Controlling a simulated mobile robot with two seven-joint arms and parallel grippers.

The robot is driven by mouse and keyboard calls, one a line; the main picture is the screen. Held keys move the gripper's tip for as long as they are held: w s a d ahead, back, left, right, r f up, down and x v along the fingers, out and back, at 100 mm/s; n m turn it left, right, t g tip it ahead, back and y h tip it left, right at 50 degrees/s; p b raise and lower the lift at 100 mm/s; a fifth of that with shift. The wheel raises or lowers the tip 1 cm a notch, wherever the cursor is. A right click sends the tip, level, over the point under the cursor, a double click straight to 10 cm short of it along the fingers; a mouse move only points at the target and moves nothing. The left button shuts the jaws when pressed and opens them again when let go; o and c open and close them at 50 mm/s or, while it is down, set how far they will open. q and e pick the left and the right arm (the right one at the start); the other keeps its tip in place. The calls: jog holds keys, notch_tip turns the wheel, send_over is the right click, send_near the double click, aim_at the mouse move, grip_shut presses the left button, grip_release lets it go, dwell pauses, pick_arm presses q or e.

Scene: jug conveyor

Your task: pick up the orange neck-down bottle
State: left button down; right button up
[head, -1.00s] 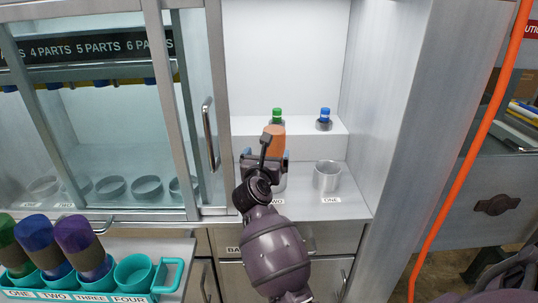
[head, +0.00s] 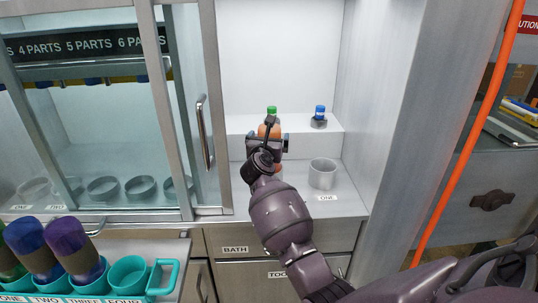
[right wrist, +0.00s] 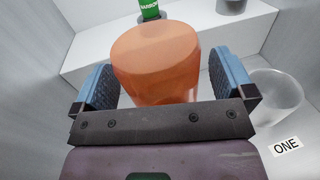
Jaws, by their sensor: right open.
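The orange bottle (right wrist: 158,62) stands in the alcove, base up, between the two blue-padded fingers of my right gripper (right wrist: 160,88) in the right wrist view. The fingers are open, with one on each side of it and a gap showing at the left. In the head view the bottle (head: 269,131) is mostly hidden behind my right gripper (head: 267,142). Its neck and whatever it stands in are hidden. My left gripper is not in view.
A clear cup (head: 322,173) stands right of the bottle behind label ONE. On the step behind are a green-capped item (head: 271,111) and a blue-capped item (head: 319,113). A teal rack (head: 165,278) with dark bottles is at lower left. A glass door's handle (head: 205,130) is close on the left.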

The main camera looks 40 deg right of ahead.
jog(key=shift+w+d+r, duration=0.1)
jog(key=shift+w+d, duration=0.15)
jog(key=c, duration=1.1)
jog(key=shift+c, duration=0.2)
